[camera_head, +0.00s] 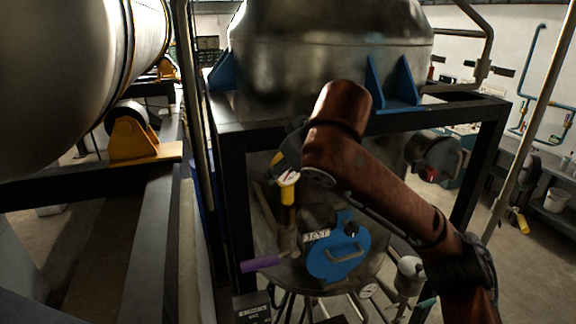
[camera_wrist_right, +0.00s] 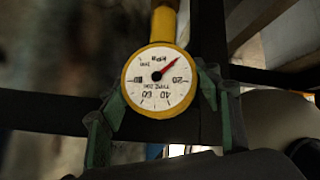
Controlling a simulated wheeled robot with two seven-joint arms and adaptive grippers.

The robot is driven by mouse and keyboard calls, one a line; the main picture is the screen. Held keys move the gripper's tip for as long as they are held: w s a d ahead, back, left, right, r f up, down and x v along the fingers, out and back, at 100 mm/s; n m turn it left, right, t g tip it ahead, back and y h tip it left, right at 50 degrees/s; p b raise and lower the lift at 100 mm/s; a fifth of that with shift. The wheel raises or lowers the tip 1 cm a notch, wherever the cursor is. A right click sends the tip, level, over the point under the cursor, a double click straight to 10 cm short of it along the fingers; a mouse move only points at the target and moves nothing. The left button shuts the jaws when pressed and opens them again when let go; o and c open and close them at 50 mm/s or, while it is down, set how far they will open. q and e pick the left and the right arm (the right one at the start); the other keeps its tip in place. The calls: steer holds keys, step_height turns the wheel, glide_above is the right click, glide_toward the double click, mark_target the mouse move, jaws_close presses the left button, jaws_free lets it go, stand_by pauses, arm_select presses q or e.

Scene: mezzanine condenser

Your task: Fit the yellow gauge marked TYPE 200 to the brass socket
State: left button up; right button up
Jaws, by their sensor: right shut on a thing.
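The yellow gauge (camera_head: 288,192) has a white dial with a red needle. In the right wrist view its dial (camera_wrist_right: 160,78) appears upside down, with lettering that looks like TYPE 200. My right gripper (camera_wrist_right: 160,95) is shut on the gauge's round body, a green finger on each side. In the head view the gauge is upright with its yellow stem pointing down. A dull brass-coloured fitting (camera_head: 288,238), which looks like the socket, is directly below the stem, beside a purple handle (camera_head: 260,264). I cannot tell whether stem and socket touch. My left gripper is out of view.
A large steel vessel (camera_head: 330,50) sits in a dark frame (camera_head: 300,122) behind my right arm. A blue round cover (camera_head: 338,262) with a handle and a label is just right of the fitting. Dark beams and a big cylinder (camera_head: 70,70) fill the left.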

steer(key=shift+f+b, duration=0.4)
steer(key=shift+f, duration=0.2)
steer(key=o, duration=1.5)
steer(key=shift+f, duration=0.1)
steer(key=shift+s+r, duration=0.2)
steer(key=shift+r, duration=0.1)
steer(key=v, duration=1.1)
steer(key=shift+s+d, duration=0.15)
steer(key=shift+d, duration=0.05)
